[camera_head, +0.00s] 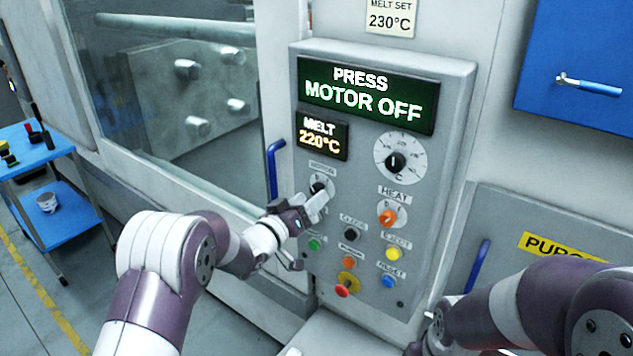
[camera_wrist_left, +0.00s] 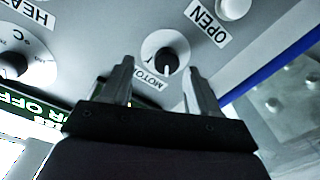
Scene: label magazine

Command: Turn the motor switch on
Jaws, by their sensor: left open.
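The motor switch (camera_head: 320,187) is a black rotary knob on a pale round dial on the grey control panel (camera_head: 455,130). In the left wrist view the motor switch (camera_wrist_left: 167,62) sits above a MOTOR label, with its pointer tilted slightly off the picture's vertical. My left gripper (camera_head: 318,204) is open and empty just in front of the switch, partly covering it. In the left wrist view the left gripper's fingers (camera_wrist_left: 160,82) stand apart on either side of the knob's line; contact cannot be told. The display (camera_head: 368,96) reads PRESS MOTOR OFF. My right arm is at the lower right; its jaws are unclear.
A HEAT knob (camera_head: 387,217), several coloured buttons and a red mushroom button (camera_head: 343,287) lie close by. A blue handle (camera_head: 273,168) stands left of the panel by the glazed door. A blue cart (camera_head: 55,205) is far left.

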